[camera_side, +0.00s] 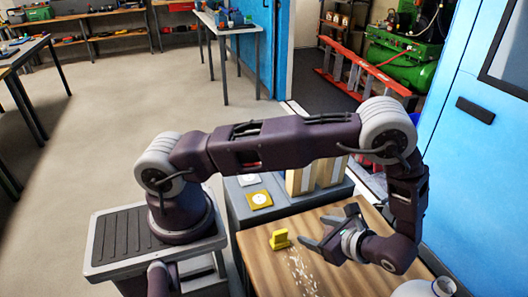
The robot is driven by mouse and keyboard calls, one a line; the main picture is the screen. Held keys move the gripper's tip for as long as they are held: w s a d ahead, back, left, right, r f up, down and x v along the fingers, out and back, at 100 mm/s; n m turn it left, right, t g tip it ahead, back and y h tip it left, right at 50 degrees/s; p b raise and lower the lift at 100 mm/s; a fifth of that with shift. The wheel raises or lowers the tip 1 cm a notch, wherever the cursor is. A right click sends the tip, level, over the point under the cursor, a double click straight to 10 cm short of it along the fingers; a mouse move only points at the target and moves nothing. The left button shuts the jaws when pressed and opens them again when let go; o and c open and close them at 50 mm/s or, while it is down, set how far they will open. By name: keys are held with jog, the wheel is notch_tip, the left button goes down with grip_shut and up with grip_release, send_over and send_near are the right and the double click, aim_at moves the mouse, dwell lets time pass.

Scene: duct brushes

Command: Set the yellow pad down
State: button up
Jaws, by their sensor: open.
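A small yellow block-like piece (279,239), which looks like the yellow pad, stands on the wooden tabletop (262,262) near its left edge. My gripper (318,233) is just to the right of it, low over the table, with its fingers pointing left toward it. The fingers are spread and nothing shows between them. A visible gap lies between the fingertips and the yellow piece. A flat yellow square with a pale round mark (259,199) lies on the grey surface (236,211) behind the table.
Pale scattered bits (301,272) lie on the wood in front of my gripper. A pale square (249,180) and two tan upright boxes (302,179) are on the grey surface. A white rounded object (414,290) is at the lower right.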

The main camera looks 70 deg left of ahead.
jog(key=s+r+n+t+h, duration=0.1)
jog(key=s+r+n+h, duration=0.2)
jog(key=r, duration=0.9)
jog(key=s+r+n+h, duration=0.1)
jog(key=r+n+h, duration=0.35)
jog(key=r, duration=0.65)
jog(key=s+d+r+n+t+h, duration=0.1)
jog(key=s+r+n+t+h, duration=0.2)
jog(key=s+r+n+t, duration=0.3)
jog(key=s+r, duration=0.2)
jog(key=s, duration=0.3)
jog(key=shift+s+d+r, duration=0.15)
jog(key=shift+s+r, duration=0.05)
jog(key=shift+s, duration=0.1)
